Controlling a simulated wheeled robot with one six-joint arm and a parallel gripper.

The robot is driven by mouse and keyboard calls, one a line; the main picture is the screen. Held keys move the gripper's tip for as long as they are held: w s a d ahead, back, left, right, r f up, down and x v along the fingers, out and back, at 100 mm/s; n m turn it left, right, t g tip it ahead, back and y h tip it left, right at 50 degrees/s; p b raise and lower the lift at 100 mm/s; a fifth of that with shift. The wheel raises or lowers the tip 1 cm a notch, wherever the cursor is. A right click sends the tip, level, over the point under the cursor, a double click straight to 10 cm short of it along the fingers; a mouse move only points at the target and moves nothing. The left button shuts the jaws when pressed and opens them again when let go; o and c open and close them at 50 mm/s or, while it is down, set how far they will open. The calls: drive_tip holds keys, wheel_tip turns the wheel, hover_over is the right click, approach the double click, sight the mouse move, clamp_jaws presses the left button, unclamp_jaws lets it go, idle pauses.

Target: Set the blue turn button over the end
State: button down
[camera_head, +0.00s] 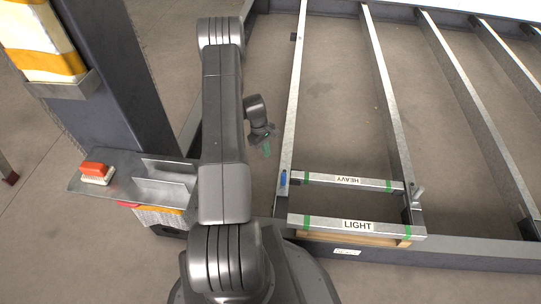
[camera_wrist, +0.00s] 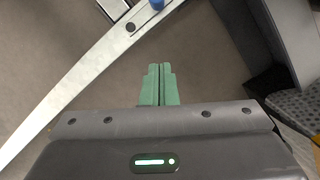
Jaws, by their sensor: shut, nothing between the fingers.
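The blue turn button (camera_head: 283,178) is on the left metal rail, beside the left end of the bar labelled HEAVY (camera_head: 347,180). It looks roughly in line with the rail; whether it overlaps the bar's end is too small to tell. Part of it shows at the top edge of the wrist view (camera_wrist: 157,4). My gripper (camera_head: 267,149) is left of that rail, a little farther back than the button and apart from it. Its green fingers, also in the wrist view (camera_wrist: 160,70), are shut and empty.
A bar labelled LIGHT (camera_head: 358,225) lies in front of the HEAVY bar. A grey metal piece (camera_head: 418,193) stands at the right rail. A metal tray (camera_head: 110,182) with an orange-topped brush (camera_head: 96,171) is at left, by a dark post (camera_head: 128,90). Floor shows between the rails.

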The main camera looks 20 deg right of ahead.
sight(284, 175)
drive_tip(key=s+d+f+b, duration=0.3)
drive_tip(key=s+f, duration=0.2)
drive_tip(key=f, duration=0.3)
drive_tip(key=shift+s, duration=0.15)
drive_tip(key=shift+d+f, duration=0.1)
drive_tip(key=shift+s+n, duration=0.15)
drive_tip(key=shift+n, duration=0.65)
